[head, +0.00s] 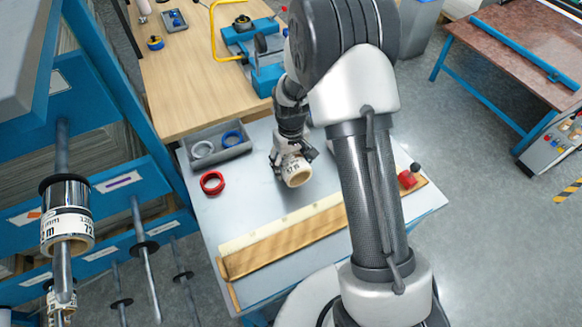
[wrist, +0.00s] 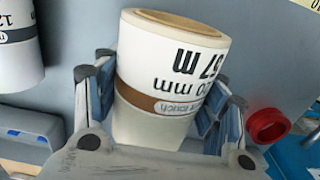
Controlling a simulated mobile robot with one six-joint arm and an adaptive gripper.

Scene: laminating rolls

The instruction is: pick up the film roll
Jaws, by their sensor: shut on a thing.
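The film roll (head: 297,171) is white with a brown band and black print, its tan core facing forward in the head view. It fills the middle of the wrist view (wrist: 165,75), where its print reads upside down. My gripper (head: 287,160) is shut on the roll, with one finger on each side of it in the wrist view (wrist: 158,100). The roll is over the grey table top (head: 310,195); whether it touches the top I cannot tell.
A second white roll (wrist: 18,45) stands at the wrist view's left. A red ring (head: 212,183), a grey tray (head: 218,157) with rings, and a wooden board (head: 285,245) with a pale strip lie on the table. Rack pegs hold another roll (head: 67,215) at left.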

